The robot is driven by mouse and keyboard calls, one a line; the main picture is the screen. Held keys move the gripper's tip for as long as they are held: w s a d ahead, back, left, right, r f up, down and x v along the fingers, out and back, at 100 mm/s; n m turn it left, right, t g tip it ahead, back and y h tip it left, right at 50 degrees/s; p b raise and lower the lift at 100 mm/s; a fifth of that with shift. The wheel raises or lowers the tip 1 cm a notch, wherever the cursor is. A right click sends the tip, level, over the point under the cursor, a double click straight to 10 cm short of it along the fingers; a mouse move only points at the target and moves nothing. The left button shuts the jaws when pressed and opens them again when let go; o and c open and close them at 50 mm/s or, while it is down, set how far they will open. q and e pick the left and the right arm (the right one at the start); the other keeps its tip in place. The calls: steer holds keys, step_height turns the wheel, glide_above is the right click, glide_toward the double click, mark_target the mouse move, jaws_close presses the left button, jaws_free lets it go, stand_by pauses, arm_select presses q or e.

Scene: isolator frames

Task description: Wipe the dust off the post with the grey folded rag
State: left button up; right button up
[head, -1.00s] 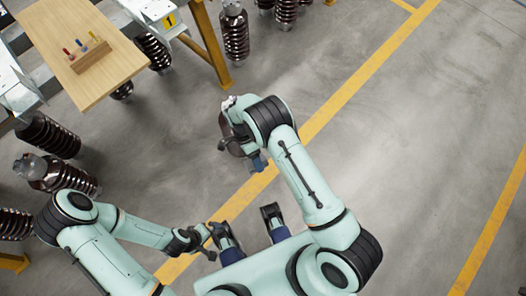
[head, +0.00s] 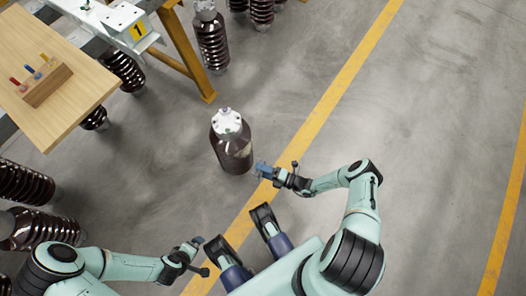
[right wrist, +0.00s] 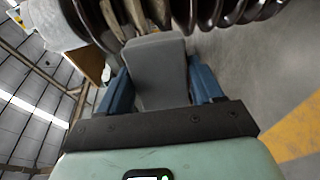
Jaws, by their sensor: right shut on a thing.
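The post (head: 231,150) is a dark brown ribbed insulator with a whitish metal cap, upright on the floor in the head view. A paler, dusty-looking patch shows on its ribs in the right wrist view (right wrist: 122,14). My right gripper (head: 263,170) is just right of the post. It is shut on the grey folded rag (right wrist: 158,70), which sits between the blue fingers in the right wrist view, close to the ribs; whether it touches them I cannot tell. My left gripper (head: 196,241) is empty-looking, low in the head view, away from the post; its jaw state is unclear.
A wooden table (head: 75,100) with a small block of coloured pegs (head: 45,84) stands at the left. Several other ribbed insulators (head: 212,42) stand around a yellow-legged frame (head: 188,60). Floor right of the post is open, crossed by yellow lines (head: 335,90).

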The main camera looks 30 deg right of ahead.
arm_select(q)
steer(key=shift+w+a+f+b, duration=0.4)
steer(key=shift+w+f, duration=0.15)
steer(key=shift+f, duration=0.25)
arm_select(e)
steer(key=shift+w+d+f+m+t+h, duration=0.15)
steer(key=shift+w+f+m+t+h, duration=0.3)
steer(key=shift+w, duration=0.5)
steer(key=shift+w+d+f+m+t+h, duration=0.2)
steer(key=shift+w+f+m+t+h, duration=0.3)
steer(key=shift+w, duration=0.45)
steer(key=shift+w+d+f+m+t+h, duration=0.15)
steer(key=shift+w+f+m+t+h, duration=0.15)
steer(key=shift+w+f+h, duration=0.45)
steer(key=shift+w+r, duration=0.2)
arm_select(q)
steer(key=shift+f+b, duration=0.4)
arm_select(e)
steer(key=shift+x, duration=0.8)
